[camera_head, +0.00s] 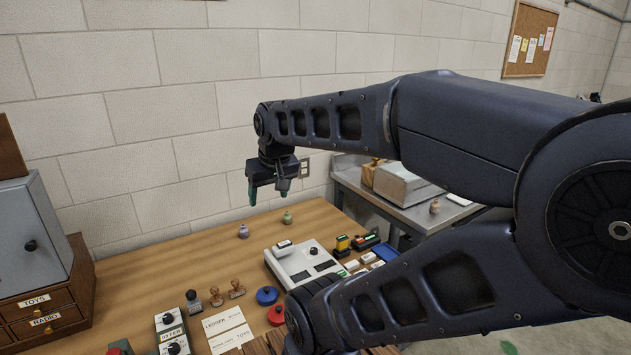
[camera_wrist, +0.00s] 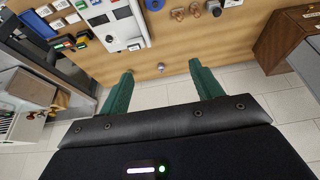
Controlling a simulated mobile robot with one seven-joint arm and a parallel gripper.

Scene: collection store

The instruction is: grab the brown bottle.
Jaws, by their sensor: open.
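A small tan-brown bottle (camera_head: 434,207) stands on the grey side table, at the front of a pale box; it is the closest match to a brown bottle, but it is too small to be sure. My gripper (camera_head: 268,193) is open and empty, pointing down above the far part of the wooden table, well to the left of that bottle. In the wrist view its green fingers (camera_wrist: 162,72) are apart, with a small purple-grey bottle in line between them, farther down. That purple-grey bottle (camera_head: 243,231) and a greenish one (camera_head: 287,217) stand on the wooden table.
A white device (camera_head: 303,264), stamps (camera_head: 236,289), a blue round thing (camera_head: 267,295) and a red one (camera_head: 276,315) crowd the near table. A grey cabinet (camera_head: 36,235) stands left. The side table (camera_head: 350,180) holds a pale box (camera_head: 405,187). The table's left middle is clear.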

